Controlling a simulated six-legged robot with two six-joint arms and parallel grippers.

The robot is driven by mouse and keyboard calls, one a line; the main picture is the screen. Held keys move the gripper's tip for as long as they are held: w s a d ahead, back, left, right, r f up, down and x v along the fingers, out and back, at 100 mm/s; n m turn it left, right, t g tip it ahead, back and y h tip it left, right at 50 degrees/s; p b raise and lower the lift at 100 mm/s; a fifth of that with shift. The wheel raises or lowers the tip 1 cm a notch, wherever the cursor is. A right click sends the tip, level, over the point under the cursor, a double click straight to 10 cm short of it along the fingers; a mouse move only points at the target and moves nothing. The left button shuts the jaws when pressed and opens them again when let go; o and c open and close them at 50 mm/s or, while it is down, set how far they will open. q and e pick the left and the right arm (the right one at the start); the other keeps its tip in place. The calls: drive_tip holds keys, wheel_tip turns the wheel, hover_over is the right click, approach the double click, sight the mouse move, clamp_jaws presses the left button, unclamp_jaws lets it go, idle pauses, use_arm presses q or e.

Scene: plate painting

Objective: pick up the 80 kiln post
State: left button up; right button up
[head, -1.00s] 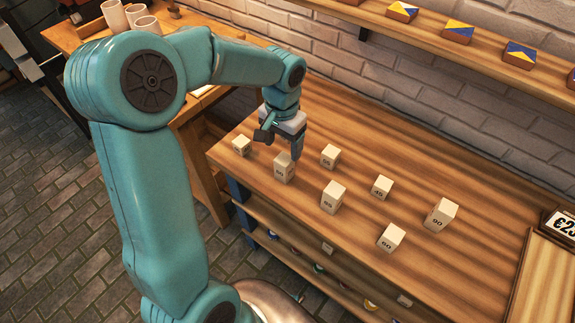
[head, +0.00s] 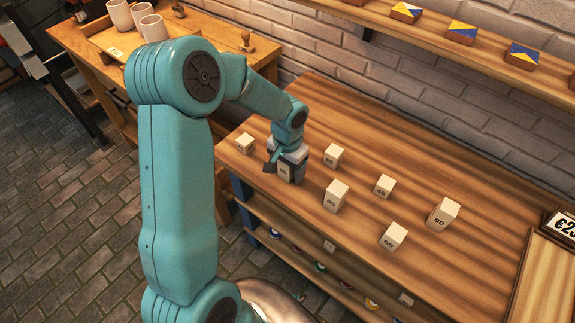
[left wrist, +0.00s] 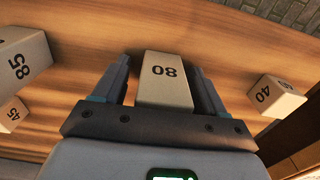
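The 80 kiln post (left wrist: 165,78) is a cream block with a black 80 on its face. In the left wrist view it stands between the two fingers of my left gripper (left wrist: 165,85), with a narrow gap on each side. In the head view the left gripper (head: 287,170) is down around the 80 post (head: 284,173), which is partly hidden by it. The left gripper is open. My right gripper is not in view.
Other cream posts stand nearby on the wooden table (head: 440,170): the 85 post (head: 336,196), the 40 post (left wrist: 277,95), the 45 post (head: 384,186), the 60 post (head: 393,236) and the 90 post (head: 443,213). A small post (head: 333,156) stands close right of the gripper.

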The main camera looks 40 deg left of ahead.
use_arm(q)
drive_tip(key=c, duration=1)
drive_tip(key=shift+w, duration=0.1)
drive_tip(key=shift+c, duration=0.5)
drive_tip(key=shift+r, duration=0.15)
